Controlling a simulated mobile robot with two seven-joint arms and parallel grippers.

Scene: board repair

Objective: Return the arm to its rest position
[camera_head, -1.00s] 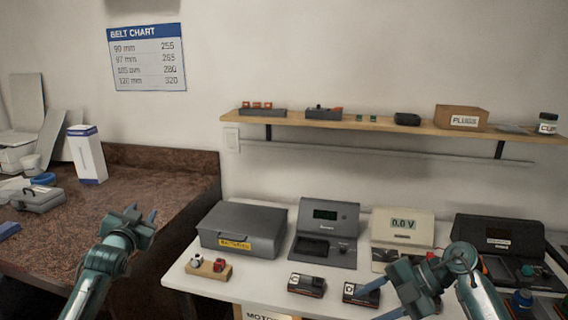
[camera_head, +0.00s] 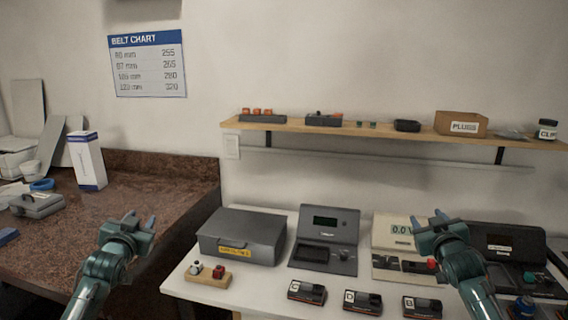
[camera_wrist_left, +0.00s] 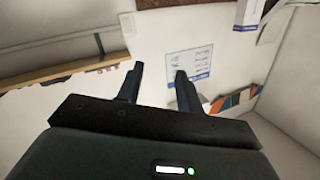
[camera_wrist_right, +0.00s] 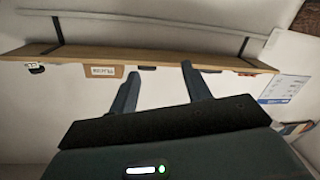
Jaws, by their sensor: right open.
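My left gripper (camera_head: 134,220) is raised over the brown counter's right part, with its fingers apart and nothing between them. In the left wrist view its two fingers (camera_wrist_left: 158,82) stand apart, with the wall and belt chart beyond. My right gripper (camera_head: 438,222) is raised in front of the cream 0.0 display device (camera_head: 392,232), hiding part of it. In the right wrist view its fingers (camera_wrist_right: 160,80) are apart and empty, with the shelf beyond. Both arms are held up in similar poses, fingers pointing away from me.
A white table (camera_head: 262,294) holds a grey case (camera_head: 240,236), a dark tester (camera_head: 326,240), several small black modules (camera_head: 307,292) and a wooden block with knobs (camera_head: 207,274). A wall shelf (camera_head: 283,126) runs above. The brown counter (camera_head: 60,240) carries a white box (camera_head: 88,160).

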